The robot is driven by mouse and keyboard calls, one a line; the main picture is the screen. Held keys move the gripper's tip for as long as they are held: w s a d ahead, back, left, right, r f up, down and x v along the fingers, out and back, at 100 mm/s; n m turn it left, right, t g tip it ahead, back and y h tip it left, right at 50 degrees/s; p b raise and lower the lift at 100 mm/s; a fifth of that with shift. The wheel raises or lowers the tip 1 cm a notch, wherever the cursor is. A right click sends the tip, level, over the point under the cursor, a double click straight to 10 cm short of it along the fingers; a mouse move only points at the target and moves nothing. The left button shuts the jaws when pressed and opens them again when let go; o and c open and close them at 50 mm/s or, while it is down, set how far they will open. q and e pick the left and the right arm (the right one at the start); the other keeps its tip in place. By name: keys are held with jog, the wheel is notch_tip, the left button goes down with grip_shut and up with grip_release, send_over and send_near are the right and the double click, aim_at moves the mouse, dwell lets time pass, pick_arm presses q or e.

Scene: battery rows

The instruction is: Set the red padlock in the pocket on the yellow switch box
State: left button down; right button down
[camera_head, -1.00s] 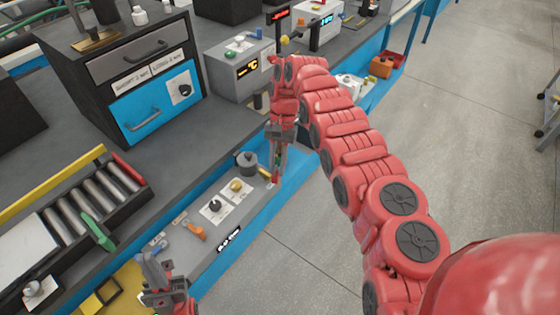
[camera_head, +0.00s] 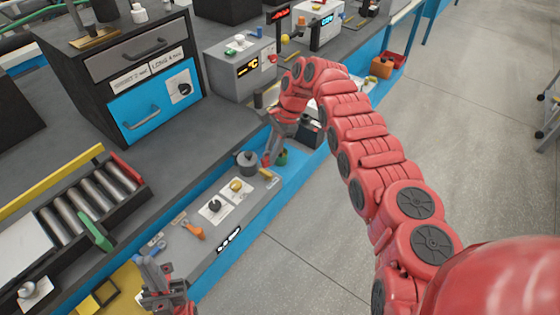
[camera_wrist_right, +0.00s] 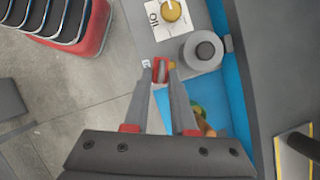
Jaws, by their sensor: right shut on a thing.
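My right gripper (camera_head: 267,160) is over the far end of the grey panel along the bench front. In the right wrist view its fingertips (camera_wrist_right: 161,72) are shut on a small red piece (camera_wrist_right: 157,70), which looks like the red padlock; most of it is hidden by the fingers. A yellow surface (camera_head: 128,278) with a raised square frame (camera_head: 104,292) is at the lower left of the head view, likely the yellow switch box and its pocket. My left gripper (camera_head: 152,272) is beside it; I cannot tell its opening.
A grey round knob (camera_head: 247,163) stands close to my right gripper. A yellow knob (camera_head: 236,186), a black knob (camera_head: 214,205) and an orange handle (camera_head: 194,232) lie along the panel. A roller tray (camera_head: 92,195) and a blue-drawer cabinet (camera_head: 150,108) are to the left.

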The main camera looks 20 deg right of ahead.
jog(key=d+f+m+t, duration=0.1)
jog(key=d+f+m, duration=0.1)
jog(key=f+m, duration=0.2)
jog(key=w+d+f+m+t+h, duration=0.1)
jog(key=d+f+m+t, duration=0.1)
jog(key=f+m, duration=0.2)
jog(key=w+d+f+m+t, duration=0.1)
jog(key=f+m, duration=0.3)
jog(key=m, duration=0.1)
jog(key=shift+w+d+f+t+h, duration=0.15)
jog(key=shift+d+f+t+h, duration=0.15)
jog(key=shift+d+f+t, duration=0.1)
jog(key=shift+f, duration=0.2)
jog(key=c, duration=1)
grip_release()
jog(key=shift+f, duration=0.15)
